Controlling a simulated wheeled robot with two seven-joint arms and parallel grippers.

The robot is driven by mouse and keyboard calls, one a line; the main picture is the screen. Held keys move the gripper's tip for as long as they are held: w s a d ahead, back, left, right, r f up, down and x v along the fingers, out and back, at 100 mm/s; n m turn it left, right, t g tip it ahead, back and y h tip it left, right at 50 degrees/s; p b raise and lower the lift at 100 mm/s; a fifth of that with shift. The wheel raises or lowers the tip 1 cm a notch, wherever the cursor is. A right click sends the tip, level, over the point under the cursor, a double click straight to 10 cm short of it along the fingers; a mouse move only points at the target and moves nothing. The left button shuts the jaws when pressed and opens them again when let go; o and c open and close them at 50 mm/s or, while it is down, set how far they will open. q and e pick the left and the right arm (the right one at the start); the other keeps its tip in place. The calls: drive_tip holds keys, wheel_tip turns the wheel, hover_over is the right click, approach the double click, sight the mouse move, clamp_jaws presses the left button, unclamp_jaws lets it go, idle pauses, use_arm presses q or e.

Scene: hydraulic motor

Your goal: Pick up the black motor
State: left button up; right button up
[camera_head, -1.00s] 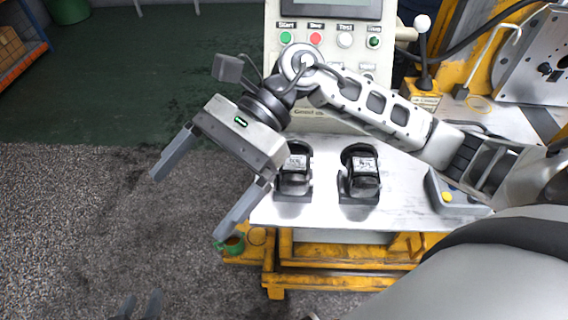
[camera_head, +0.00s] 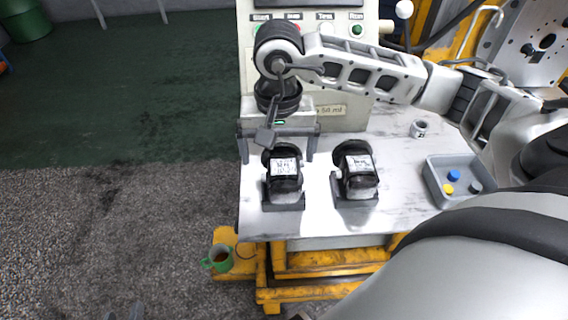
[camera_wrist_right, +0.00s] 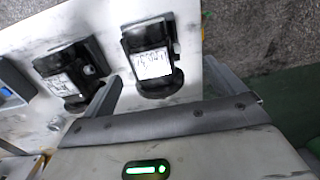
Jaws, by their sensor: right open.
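Two black motors with white labels stand on the metal table (camera_head: 400,165). The left motor (camera_head: 284,180) and the right motor (camera_head: 356,175) are side by side in the head view. My right gripper (camera_head: 277,158) is open and empty, behind and above the left motor, with its fingers spread to either side of it. In the right wrist view the left motor (camera_wrist_right: 150,58) lies ahead between the fingers, and the right motor (camera_wrist_right: 70,77) lies outside them. My left gripper (camera_head: 123,315) shows only its fingertips at the bottom edge.
A grey tray (camera_head: 457,182) with coloured buttons is at the table's right, with a small metal part (camera_head: 419,129) behind it. The control panel (camera_head: 345,115) stands close behind my right gripper.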

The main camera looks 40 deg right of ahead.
sight(280, 162)
drive_tip(key=shift+d+f, duration=0.2)
drive_tip(key=shift+f, duration=2.8)
drive_tip(key=c, duration=1.3)
drive_tip(key=shift+w+r, duration=0.1)
drive_tip(key=shift+r, duration=0.05)
drive_tip(key=shift+c, duration=1.4)
drive_tip(key=shift+r, duration=0.1)
